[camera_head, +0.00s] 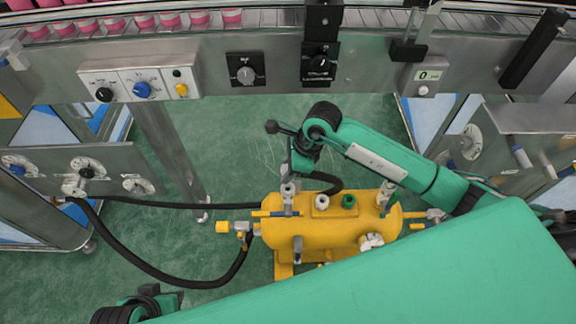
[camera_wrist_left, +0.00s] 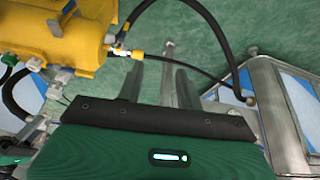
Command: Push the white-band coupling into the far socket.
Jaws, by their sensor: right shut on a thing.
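The yellow tank (camera_head: 335,232) has several fittings on top, including a green one (camera_head: 349,201) and a pale one (camera_head: 386,191). My right gripper (camera_head: 289,204) is over the tank's left end, pointing down. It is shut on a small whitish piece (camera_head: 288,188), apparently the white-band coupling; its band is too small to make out. Whether it touches a socket is unclear, and the far socket cannot be told apart. My left gripper (camera_wrist_left: 163,82) is open and empty in the left wrist view, beside the tank's yellow-tipped end valve (camera_wrist_left: 127,54).
A black hose (camera_head: 190,204) runs from the left machine panel (camera_head: 85,170) toward the tank. Another hose (camera_head: 170,276) loops to the tank's end valve. A conveyor frame with control boxes (camera_head: 140,82) crosses the back. Green floor lies open between.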

